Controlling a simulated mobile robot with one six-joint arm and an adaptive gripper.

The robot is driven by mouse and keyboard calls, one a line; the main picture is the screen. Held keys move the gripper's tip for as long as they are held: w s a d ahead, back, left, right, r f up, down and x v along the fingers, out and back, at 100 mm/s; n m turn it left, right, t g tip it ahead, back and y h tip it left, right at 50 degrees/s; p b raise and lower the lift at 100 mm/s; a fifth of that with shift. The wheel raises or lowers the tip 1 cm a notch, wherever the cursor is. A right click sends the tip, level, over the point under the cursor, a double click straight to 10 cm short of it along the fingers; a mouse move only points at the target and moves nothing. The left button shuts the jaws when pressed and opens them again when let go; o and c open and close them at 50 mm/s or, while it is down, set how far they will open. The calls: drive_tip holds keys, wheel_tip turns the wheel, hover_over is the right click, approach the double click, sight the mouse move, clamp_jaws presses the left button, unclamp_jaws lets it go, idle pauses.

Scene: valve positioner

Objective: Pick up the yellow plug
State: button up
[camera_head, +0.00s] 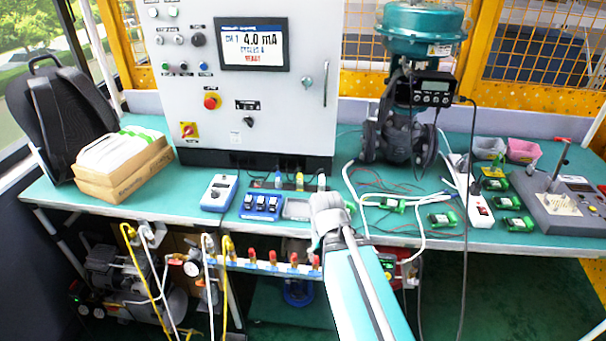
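A small yellow plug (299,181) stands upright at the lower front edge of the grey control cabinet (240,120). A blue plug (278,180) is to its left and a whitish one (322,182) to its right. My arm reaches in from the bottom of the picture. Its end, with my gripper (325,203), is just in front of and to the right of the yellow plug, seemingly apart from it. The fingers cannot be made out, so I cannot tell whether they are open or shut.
On the green bench, a blue box with black switches (262,206), a grey tray (297,209) and a blue-and-white meter (219,192) lie near my gripper. White cables, green circuit boards (442,219) and the valve (400,135) stand to the right.

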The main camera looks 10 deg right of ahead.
wheel_tip(320, 180, up, 12)
drive_tip(key=w+r+p, duration=0.1)
drive_tip(key=w+p, duration=0.1)
drive_tip(key=p, duration=0.9)
wheel_tip(320, 180, up, 6)
drive_tip(key=n+p, duration=0.7)
drive_tip(key=n, duration=1.2)
hover_over(300, 173)
wheel_tip(300, 173, down, 8)
drive_tip(key=b, duration=0.9)
drive_tip(key=shift+f, duration=0.25)
drive_tip(key=shift+f+b, duration=2.55)
drive_tip(key=shift+f, duration=0.05)
